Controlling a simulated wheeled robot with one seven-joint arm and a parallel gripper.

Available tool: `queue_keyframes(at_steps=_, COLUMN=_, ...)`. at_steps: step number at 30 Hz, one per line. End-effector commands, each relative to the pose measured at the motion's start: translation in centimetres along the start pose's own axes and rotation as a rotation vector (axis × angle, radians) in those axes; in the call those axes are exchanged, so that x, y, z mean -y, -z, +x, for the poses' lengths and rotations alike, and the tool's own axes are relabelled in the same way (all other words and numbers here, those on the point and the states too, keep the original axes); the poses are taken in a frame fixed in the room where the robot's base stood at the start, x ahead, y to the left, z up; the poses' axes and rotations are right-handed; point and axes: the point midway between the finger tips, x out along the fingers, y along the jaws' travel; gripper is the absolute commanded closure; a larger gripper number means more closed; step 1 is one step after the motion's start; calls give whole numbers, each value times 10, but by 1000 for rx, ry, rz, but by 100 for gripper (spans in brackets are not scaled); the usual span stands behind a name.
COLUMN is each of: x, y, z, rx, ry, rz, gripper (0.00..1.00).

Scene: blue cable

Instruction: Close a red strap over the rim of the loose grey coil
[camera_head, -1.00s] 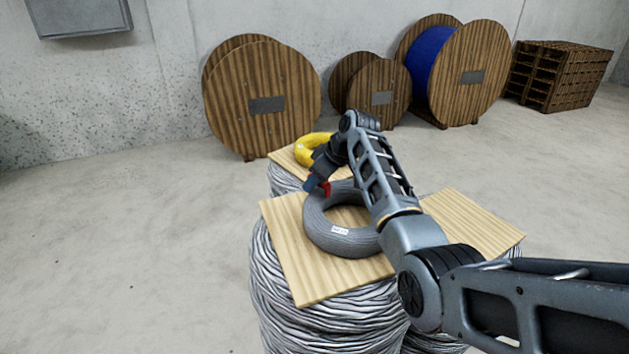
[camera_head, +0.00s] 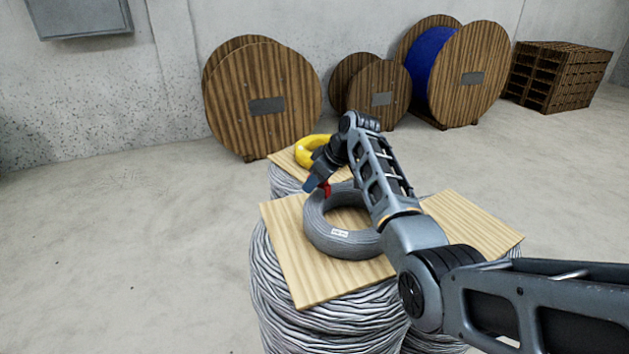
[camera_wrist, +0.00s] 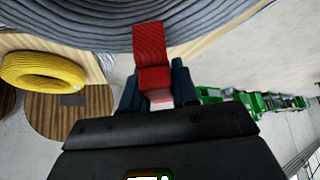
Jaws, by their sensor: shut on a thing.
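The grey coil (camera_head: 332,238) lies flat on a light wooden board, with a small white label on its near side. My gripper (camera_head: 318,186) is at the coil's far-left rim. In the wrist view my gripper (camera_wrist: 158,93) is shut on a red strap (camera_wrist: 151,50). The strap's upper part lies against the grey coil (camera_wrist: 75,22) in that view, and its lower part is between the fingers. In the head view only a small red piece of the strap (camera_head: 326,189) shows at the rim. I cannot tell whether it goes around the rim.
The wooden board (camera_head: 285,255) rests on a large grey cable bundle (camera_head: 290,320). A yellow coil (camera_head: 308,148) lies on another board behind. Another bare board (camera_head: 470,222) is at right. Wooden cable drums (camera_head: 262,105) stand by the wall. Green items (camera_wrist: 250,100) show in the wrist view.

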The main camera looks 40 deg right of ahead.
Motion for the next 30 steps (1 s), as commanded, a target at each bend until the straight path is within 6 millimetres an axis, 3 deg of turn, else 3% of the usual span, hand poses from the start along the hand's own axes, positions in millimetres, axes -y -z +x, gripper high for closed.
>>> queue_keyframes(at_steps=30, x=0, y=-2, z=3, rx=0, ry=0, rz=0, gripper=98)
